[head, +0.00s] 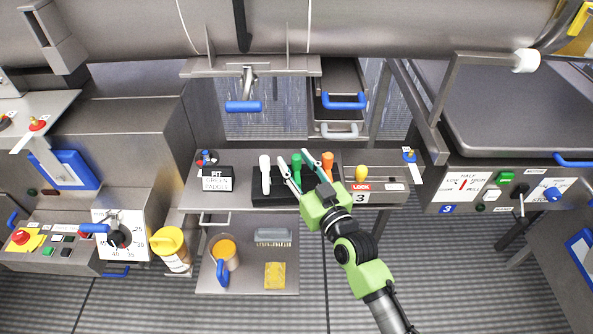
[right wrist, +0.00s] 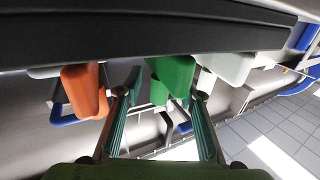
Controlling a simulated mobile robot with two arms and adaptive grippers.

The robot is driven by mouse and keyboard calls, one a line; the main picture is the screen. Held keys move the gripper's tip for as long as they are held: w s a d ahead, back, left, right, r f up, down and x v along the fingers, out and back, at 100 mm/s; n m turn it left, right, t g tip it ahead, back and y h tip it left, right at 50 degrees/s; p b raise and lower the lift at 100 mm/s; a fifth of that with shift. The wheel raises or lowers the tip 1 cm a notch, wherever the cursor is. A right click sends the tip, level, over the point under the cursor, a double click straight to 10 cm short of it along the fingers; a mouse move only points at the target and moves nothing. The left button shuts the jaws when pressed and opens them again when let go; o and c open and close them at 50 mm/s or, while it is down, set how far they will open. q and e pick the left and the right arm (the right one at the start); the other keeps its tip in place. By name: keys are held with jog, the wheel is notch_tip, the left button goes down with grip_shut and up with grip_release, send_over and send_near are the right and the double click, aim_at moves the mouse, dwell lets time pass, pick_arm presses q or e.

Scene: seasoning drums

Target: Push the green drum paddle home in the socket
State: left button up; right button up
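The green paddle (head: 297,167) stands in a black rack (head: 262,201) on the steel shelf, between a white paddle (head: 265,172) and an orange paddle (head: 327,165). My right gripper (head: 295,159) is open, with its fingers on either side of the green paddle. In the right wrist view the green paddle (right wrist: 173,78) shows between the fingertips, with the orange paddle (right wrist: 84,90) on the left and a pale paddle (right wrist: 228,66) on the right. Whether a finger touches the green paddle is unclear. I cannot identify the socket. My left gripper is not in view.
A sign (head: 217,180) reads "FIT GREEN PADDLE". A yellow knob (head: 361,173) stands by a "LOCK" label on the right of the shelf. A lower shelf holds an orange-filled jug (head: 224,252), a brush (head: 273,237) and a yellow sponge (head: 275,275). The big steel drum (head: 350,28) hangs behind.

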jog(key=shift+c, duration=0.2)
grip_shut()
